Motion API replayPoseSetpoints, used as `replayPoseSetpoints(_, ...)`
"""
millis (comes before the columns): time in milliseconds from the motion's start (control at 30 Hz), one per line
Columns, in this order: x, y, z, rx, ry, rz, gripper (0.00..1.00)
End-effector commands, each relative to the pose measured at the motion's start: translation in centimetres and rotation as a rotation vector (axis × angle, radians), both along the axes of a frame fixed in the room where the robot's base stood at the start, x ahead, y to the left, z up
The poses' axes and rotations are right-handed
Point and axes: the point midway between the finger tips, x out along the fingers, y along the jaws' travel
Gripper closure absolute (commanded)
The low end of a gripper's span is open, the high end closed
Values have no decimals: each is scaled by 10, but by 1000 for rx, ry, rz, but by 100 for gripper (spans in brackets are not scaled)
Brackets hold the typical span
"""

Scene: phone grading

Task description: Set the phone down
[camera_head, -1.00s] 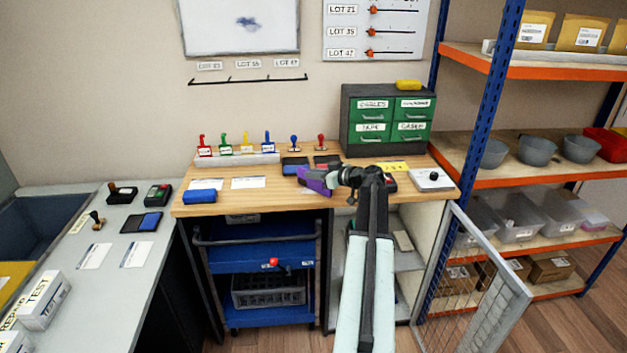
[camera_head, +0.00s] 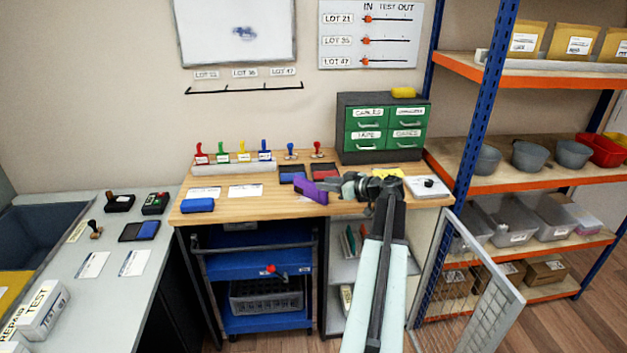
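A purple phone (camera_head: 313,191) is at the tip of my gripper (camera_head: 331,187), over the front part of the wooden bench (camera_head: 255,207). My gripper reaches in from the right and its fingers appear shut on the phone's right side. The phone looks tilted, with its lower end toward the bench's front edge. I cannot tell whether it touches the bench top. The fingers are small and partly hidden by my arm.
A blue block-like item (camera_head: 198,205) and white cards (camera_head: 246,191) lie left on the bench. Ink pads (camera_head: 291,173) sit behind the phone. A green drawer unit (camera_head: 382,130) and a white box with a black knob (camera_head: 427,187) are right. Bench room is clear left of the phone.

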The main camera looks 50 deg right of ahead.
Motion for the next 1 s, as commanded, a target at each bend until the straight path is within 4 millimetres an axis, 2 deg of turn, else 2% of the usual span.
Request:
replayPoseSetpoints(33,-12,0,7,0,0,-3,67)
replayPoseSetpoints(100,-24,-1,10,-1,0,-2,67)
replayPoseSetpoints(233,-37,-3,13,1,0,-1,67)
replayPoseSetpoints(567,-41,-4,12,0,0,0,67)
replayPoseSetpoints(667,-33,7,9,12,16,16,67)
replayPoseSetpoints(767,-4,53,-7,63,97,77,67)
replayPoseSetpoints(833,23,110,-27,119,206,142,67)
replayPoseSetpoints(867,36,141,-38,144,267,172,67)
replayPoseSetpoints(900,49,186,-53,176,361,211,67)
replayPoseSetpoints(967,62,251,-75,210,509,250,67)
replayPoseSetpoints(1000,65,291,-89,220,609,264,67)
